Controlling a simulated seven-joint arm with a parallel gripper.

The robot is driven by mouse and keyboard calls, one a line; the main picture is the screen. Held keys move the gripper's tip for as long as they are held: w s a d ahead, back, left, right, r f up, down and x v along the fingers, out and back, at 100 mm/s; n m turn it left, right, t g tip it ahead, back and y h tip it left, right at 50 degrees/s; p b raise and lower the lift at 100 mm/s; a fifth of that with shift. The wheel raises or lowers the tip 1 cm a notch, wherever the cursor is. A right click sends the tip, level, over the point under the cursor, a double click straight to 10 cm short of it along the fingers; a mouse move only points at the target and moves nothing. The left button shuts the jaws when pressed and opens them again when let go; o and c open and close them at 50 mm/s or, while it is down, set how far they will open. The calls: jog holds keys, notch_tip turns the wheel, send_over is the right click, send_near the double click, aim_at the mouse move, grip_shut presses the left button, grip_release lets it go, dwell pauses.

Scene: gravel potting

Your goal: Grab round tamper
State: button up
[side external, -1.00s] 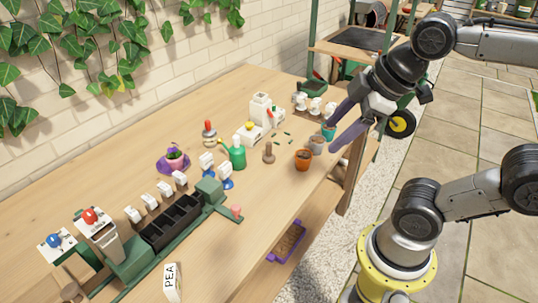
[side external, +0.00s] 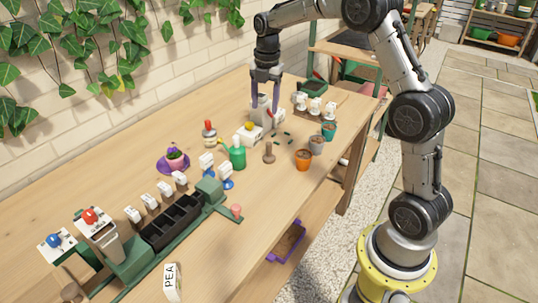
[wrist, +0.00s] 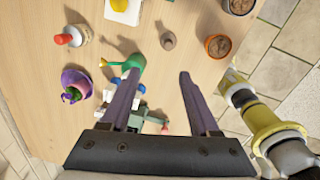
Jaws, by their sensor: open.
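The round tamper (side external: 269,153) looks like a brown wooden piece with an upright handle and a round base. It stands on the tabletop, left of the orange pot. In the wrist view the tamper (wrist: 168,41) is seen from above, beyond my fingertips. My gripper (side external: 264,106) is open and empty, with its purple fingers pointing down near the white dispenser at the back of the table. In the wrist view my gripper (wrist: 158,74) has a clear gap between its fingers, and the tamper is apart from both.
An orange pot (side external: 303,160), a grey pot (side external: 317,145) and a teal pot (side external: 329,131) stand near the table's right edge. A green watering can (side external: 237,153) is left of the tamper. The white dispenser (side external: 250,132) with a yellow knob is behind.

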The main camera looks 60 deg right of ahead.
send_over(269, 142)
notch_tip(269, 142, down, 4)
jog(key=shift+g, duration=0.4)
notch_tip(269, 142, down, 7)
jog(key=shift+s, duration=0.15)
jog(key=shift+a+f, duration=0.1)
jog(key=shift+f, duration=2.95)
grip_shut()
